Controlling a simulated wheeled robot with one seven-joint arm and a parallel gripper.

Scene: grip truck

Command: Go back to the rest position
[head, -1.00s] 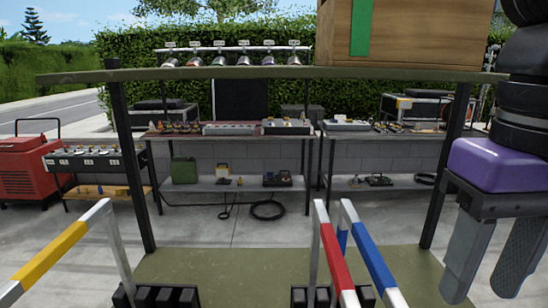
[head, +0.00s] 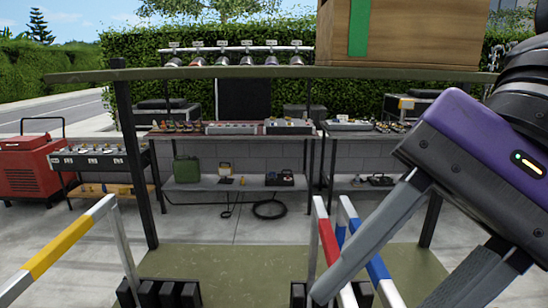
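My gripper (head: 405,282) is at the right of the head view, purple-bodied with two grey fingers pointing down and left. The fingers are spread apart with nothing between them. The nearer finger passes in front of the blue-banded bar (head: 378,266) and close to the red-banded bar (head: 328,243) in the picture; I cannot tell whether it touches them. The ends of the fingers are low in the view, over the green lower shelf.
A green shelf frame stands ahead, with its upper board (head: 220,74) carrying a wooden box (head: 425,35) at right. A yellow-banded bar (head: 70,245) leans at left. Black slotted holders (head: 165,293) sit on the lower shelf (head: 235,265). Workbenches with tools (head: 235,128) stand behind.

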